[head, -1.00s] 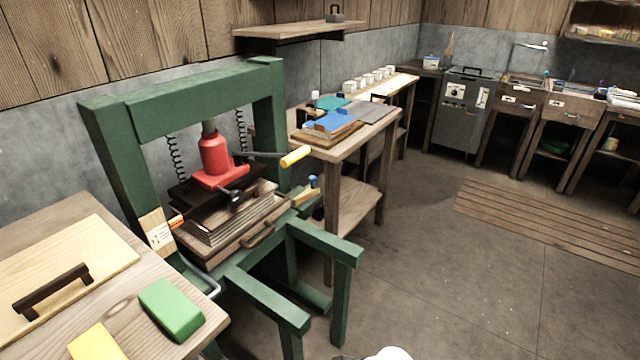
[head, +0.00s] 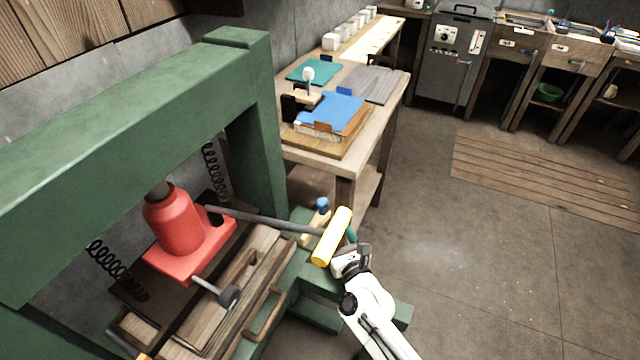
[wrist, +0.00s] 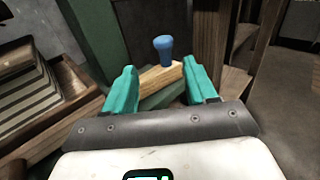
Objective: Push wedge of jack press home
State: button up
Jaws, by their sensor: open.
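My gripper (head: 349,247) is just right of the wedge, partly behind the yellow lever grip. The wrist view shows the teal fingers of my gripper (wrist: 160,82) open, with the wedge seen between and beyond them; contact cannot be told. The red jack (head: 175,230) stands on the pressed stack. How deep the wedge sits is hidden.
The jack's lever with its yellow grip (head: 332,237) reaches across close to my gripper. A wooden handle (head: 265,315) juts from the stack's front. A bench (head: 350,165) with a blue sheet stands behind.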

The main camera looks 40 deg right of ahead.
aim_at(324, 206)
jog(key=x, duration=0.5)
jog(key=b+x, duration=0.1)
jog(key=x, duration=0.5)
jog(key=shift+w+d+b, duration=0.1)
jog(key=shift+d+b, duration=0.2)
jog(key=shift+d, duration=0.05)
jog(key=shift+c, duration=0.2)
grip_shut()
